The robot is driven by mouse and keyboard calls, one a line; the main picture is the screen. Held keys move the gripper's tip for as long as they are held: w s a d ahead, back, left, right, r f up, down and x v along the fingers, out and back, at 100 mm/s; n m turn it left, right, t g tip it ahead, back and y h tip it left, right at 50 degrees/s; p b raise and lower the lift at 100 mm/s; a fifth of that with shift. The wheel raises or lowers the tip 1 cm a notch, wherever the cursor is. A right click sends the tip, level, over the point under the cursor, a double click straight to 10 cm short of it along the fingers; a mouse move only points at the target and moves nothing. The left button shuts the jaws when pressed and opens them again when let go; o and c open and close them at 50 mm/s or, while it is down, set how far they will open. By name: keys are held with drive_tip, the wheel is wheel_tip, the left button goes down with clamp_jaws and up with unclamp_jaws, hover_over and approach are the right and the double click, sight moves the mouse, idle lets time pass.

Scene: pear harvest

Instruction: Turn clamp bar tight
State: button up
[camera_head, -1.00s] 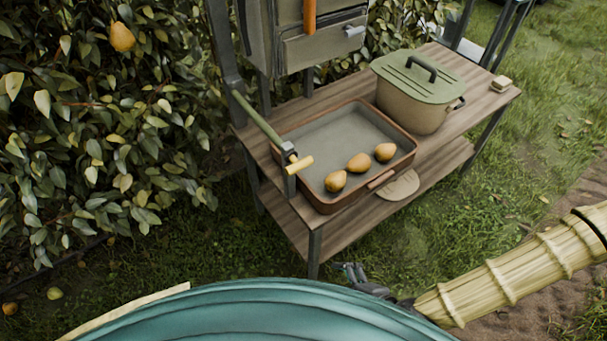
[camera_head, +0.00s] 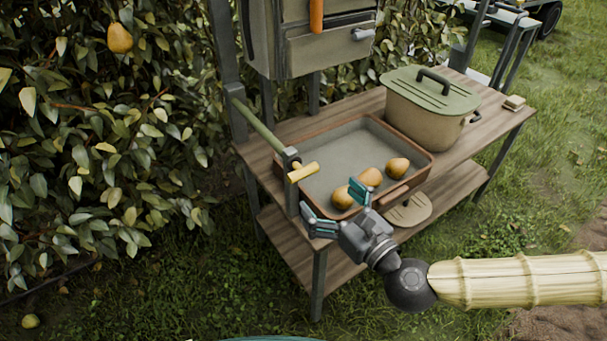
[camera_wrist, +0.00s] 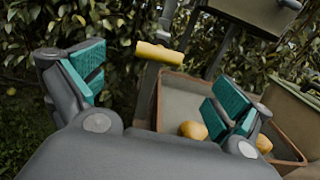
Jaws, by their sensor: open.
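The yellow clamp bar (camera_head: 303,172) sits at the near end of a green rail (camera_head: 262,128), at the left front of the wooden bench. In the wrist view the bar (camera_wrist: 160,54) lies beyond and between the open fingers (camera_wrist: 155,85), tilted slightly down to the right. The fingers appear apart from it.
A brown-rimmed tray (camera_head: 415,182) with pears (camera_head: 397,168) lies right of the bar, close to my right finger. A lidded pot (camera_head: 428,108) stands behind it. A round board (camera_head: 410,212) is on the lower shelf (camera_head: 455,185). A dark post (camera_head: 292,190) stands under the bar.

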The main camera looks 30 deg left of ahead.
sight(307, 176)
drive_tip(key=shift+x, duration=4.65)
drive_tip(key=shift+c, duration=0.2)
drive_tip(key=c, duration=0.9)
